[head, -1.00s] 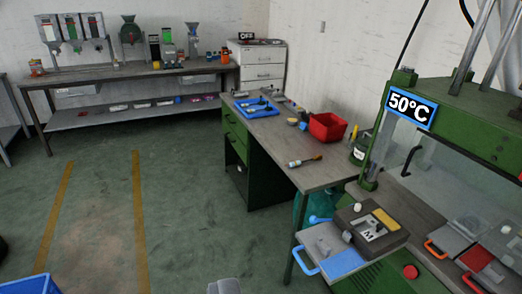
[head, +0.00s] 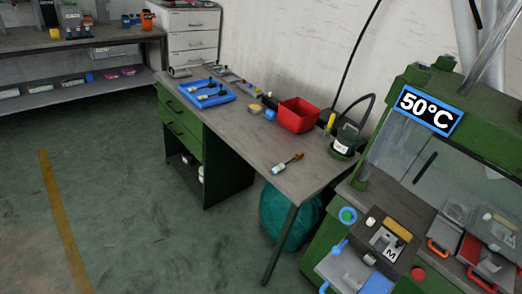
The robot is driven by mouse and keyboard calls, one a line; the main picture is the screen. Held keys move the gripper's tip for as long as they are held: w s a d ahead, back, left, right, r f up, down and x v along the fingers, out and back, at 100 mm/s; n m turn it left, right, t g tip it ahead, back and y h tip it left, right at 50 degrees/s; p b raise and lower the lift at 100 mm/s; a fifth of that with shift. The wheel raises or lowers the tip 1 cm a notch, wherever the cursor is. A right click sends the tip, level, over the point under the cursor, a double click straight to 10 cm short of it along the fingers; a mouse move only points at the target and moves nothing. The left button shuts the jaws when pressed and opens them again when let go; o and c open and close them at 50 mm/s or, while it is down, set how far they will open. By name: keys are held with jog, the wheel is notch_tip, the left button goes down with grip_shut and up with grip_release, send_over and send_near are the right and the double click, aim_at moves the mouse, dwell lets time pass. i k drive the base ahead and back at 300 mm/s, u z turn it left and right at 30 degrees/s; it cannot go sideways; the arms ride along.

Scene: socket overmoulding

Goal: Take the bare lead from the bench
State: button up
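The bench (head: 235,140) has a grey top and green drawers, and it runs through the middle of the head view. A blue tray (head: 228,97) lies on its far left part. Several small dark pieces (head: 207,92) that look like leads lie in the tray. Further small grey and dark items (head: 232,77) lie along the bench's back edge. They are too small to tell which one is the bare lead. My gripper is not in view.
A red bin (head: 297,116), a brush (head: 287,162) and a dark green device (head: 345,140) stand or lie on the bench. A green press (head: 440,85) with a 50°C sign stands at right. A teal bag (head: 285,222) is under the bench. The floor at left is clear.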

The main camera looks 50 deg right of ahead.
aim_at(279, 167)
jog(key=z, duration=0.35)
jog(key=i, duration=1.2)
jog(key=z, duration=1.05)
jog(key=i, duration=0.7)
jog(key=z, duration=0.4)
jog(key=k, duration=0.95)
jog(key=z, duration=0.2)
jog(key=i, duration=0.95)
jog(key=u, duration=0.15)
